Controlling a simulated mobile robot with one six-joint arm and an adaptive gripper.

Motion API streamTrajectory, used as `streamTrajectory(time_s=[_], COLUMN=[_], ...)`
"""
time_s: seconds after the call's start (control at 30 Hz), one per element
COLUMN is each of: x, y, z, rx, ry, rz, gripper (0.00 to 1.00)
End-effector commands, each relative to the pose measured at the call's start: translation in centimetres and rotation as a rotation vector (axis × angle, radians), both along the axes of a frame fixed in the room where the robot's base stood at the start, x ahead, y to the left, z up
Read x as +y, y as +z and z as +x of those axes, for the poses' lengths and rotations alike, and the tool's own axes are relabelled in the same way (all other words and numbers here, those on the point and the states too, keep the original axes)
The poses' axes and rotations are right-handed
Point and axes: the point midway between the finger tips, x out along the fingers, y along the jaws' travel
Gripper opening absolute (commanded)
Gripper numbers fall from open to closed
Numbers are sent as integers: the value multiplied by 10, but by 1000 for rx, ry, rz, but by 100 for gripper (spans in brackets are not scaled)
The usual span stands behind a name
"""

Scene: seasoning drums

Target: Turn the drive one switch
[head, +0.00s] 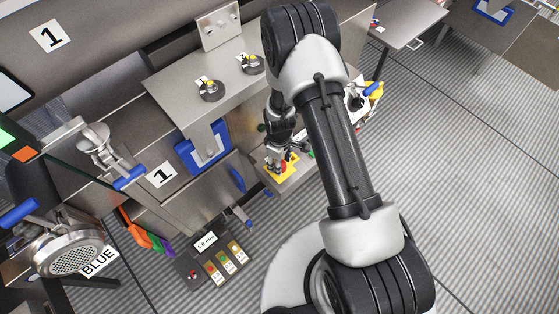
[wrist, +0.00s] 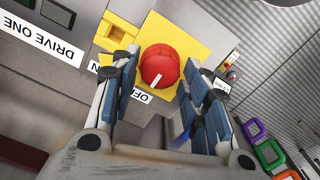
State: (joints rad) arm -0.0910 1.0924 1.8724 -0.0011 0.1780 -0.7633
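The drive one switch is a round red knob (wrist: 160,66) on a yellow plate (wrist: 201,48) in the wrist view. Its white mark points down toward the OFF label (wrist: 136,92). Another label left of it is partly hidden by a finger. A DRIVE ONE label (wrist: 52,42) is at the left. My gripper (wrist: 161,70) has one finger on each side of the knob. The fingers look parted, with narrow gaps to the knob; contact is hard to tell. In the head view my gripper (head: 279,163) reaches down at the yellow plate (head: 284,174), and the knob is mostly hidden.
A yellow block (wrist: 116,36) stands beside the plate in the wrist view. In the head view a steel table (head: 190,68) with two round fittings stands behind the gripper. A small control box (head: 213,267) is at the lower left.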

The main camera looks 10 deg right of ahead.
Motion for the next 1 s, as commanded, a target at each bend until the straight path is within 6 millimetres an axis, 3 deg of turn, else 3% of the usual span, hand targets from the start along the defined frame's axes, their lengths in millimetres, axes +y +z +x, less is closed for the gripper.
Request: streamTrajectory(time_s=[0.13,0.53,1.0], x=[0,0,0], y=[0,9,100], z=[0,2,2], rx=[-1,-4,-5], ry=[-1,-2,-2], rz=[1,0,1], gripper=[53,53,53])
